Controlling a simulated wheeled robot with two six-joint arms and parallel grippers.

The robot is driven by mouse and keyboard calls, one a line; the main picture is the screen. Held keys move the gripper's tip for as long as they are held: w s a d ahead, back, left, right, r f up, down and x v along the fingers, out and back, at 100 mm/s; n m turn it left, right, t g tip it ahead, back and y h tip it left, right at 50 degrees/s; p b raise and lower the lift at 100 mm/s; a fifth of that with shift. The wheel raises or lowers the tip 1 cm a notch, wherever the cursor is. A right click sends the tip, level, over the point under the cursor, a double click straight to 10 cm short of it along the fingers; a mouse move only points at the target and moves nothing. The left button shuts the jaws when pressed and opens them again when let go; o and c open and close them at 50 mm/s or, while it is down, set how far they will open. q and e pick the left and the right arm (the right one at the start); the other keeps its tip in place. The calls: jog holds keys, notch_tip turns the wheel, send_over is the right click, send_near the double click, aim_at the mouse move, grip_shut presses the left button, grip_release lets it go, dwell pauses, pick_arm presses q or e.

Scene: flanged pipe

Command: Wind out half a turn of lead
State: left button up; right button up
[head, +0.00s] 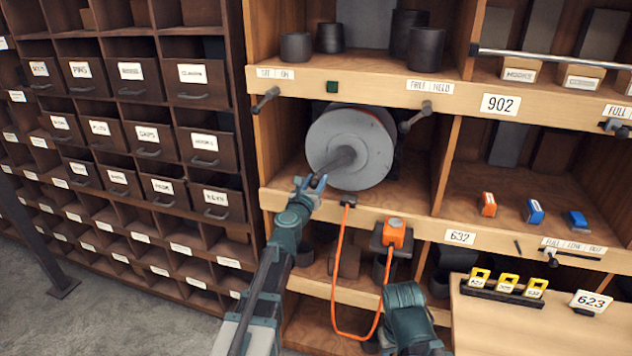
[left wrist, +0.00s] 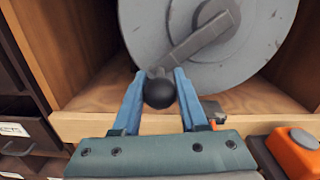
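A grey drum (head: 362,148) sits in the middle shelf bay, with a crank arm (head: 335,163) on its front face. In the left wrist view the crank arm (left wrist: 195,45) runs down-left to a round black knob (left wrist: 159,90). My left gripper (head: 311,182) is at the crank's outer end. In the left wrist view its blue fingers (left wrist: 159,92) are on both sides of the knob and look closed on it. An orange lead (head: 334,290) hangs in a loop from the shelf edge below the drum up to an orange box (head: 394,233). My right gripper's fingers do not show.
Wooden shelf walls flank the drum closely. Drawers (head: 205,150) stand to the left. Dark cups (head: 297,46) stand on the shelf above. Small orange and blue blocks (head: 535,211) lie in the right bay. A ledge with yellow tags (head: 508,283) is at lower right.

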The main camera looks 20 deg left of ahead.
pick_arm(q)
grip_shut()
dwell(1.0)
